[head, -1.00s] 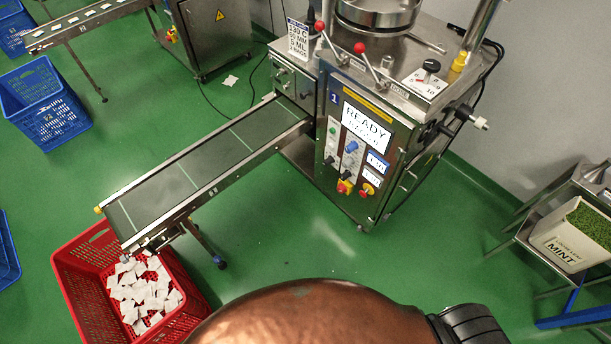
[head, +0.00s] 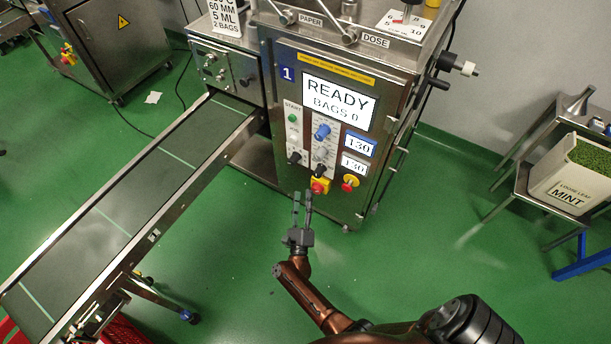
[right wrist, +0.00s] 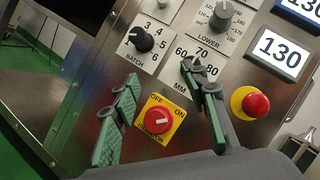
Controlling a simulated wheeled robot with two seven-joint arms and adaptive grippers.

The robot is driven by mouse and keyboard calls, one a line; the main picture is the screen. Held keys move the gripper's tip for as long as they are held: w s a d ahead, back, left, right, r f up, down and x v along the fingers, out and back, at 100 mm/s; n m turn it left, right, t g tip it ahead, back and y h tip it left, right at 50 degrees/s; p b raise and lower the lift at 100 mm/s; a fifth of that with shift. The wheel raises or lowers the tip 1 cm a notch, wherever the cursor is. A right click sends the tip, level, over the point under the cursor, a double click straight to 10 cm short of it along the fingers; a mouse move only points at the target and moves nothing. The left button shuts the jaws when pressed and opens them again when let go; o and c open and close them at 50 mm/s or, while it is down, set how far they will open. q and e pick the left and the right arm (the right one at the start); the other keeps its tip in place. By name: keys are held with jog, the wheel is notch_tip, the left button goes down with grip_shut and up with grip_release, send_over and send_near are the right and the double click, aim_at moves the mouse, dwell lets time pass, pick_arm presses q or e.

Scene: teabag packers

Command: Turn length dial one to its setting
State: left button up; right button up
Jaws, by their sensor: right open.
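The length dial, a small black knob on a white plate marked 60, 70, 80 and MM (right wrist: 203,51), is low on machine one's front panel. In the right wrist view my right finger partly covers the knob, so its pointer is hard to read. In the head view the dial (head: 318,170) is small, above the red isolator switch. My right gripper (head: 302,196) is open and empty, in front of and below the panel. In the right wrist view its two green-padded fingers (right wrist: 160,88) stand apart; I cannot tell whether one touches the knob. My left gripper is not in view.
Near the dial are the black batch knob (right wrist: 141,40), the red isolator (right wrist: 158,121) and the red stop button (right wrist: 254,105). The screen (head: 338,101) reads READY, BAGS 0. A setting card (head: 226,18) shows 60 MM. A conveyor (head: 133,205) runs along the left.

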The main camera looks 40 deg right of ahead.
aim_at(316, 176)
jog(key=w+d+r+m+g+h+b, duration=0.1)
jog(key=d+m+g, duration=0.1)
jog(key=d+m, duration=0.1)
jog(key=d+r+m+g+h+b, duration=0.1)
jog(key=d+r+m+h, duration=0.1)
jog(key=m, duration=0.2)
jog(key=w+d+r+m+g+h+b, duration=0.1)
jog(key=d+r+m+g+h, duration=0.1)
jog(key=d+m, duration=0.1)
jog(key=shift+w+d+g, duration=0.3)
jog(key=shift+w, duration=0.05)
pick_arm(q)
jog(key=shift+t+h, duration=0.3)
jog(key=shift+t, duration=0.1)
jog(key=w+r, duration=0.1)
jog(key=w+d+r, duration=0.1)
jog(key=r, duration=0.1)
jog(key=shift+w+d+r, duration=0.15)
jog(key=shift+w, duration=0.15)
pick_arm(e)
jog(key=shift+f, duration=0.1)
grip_shut()
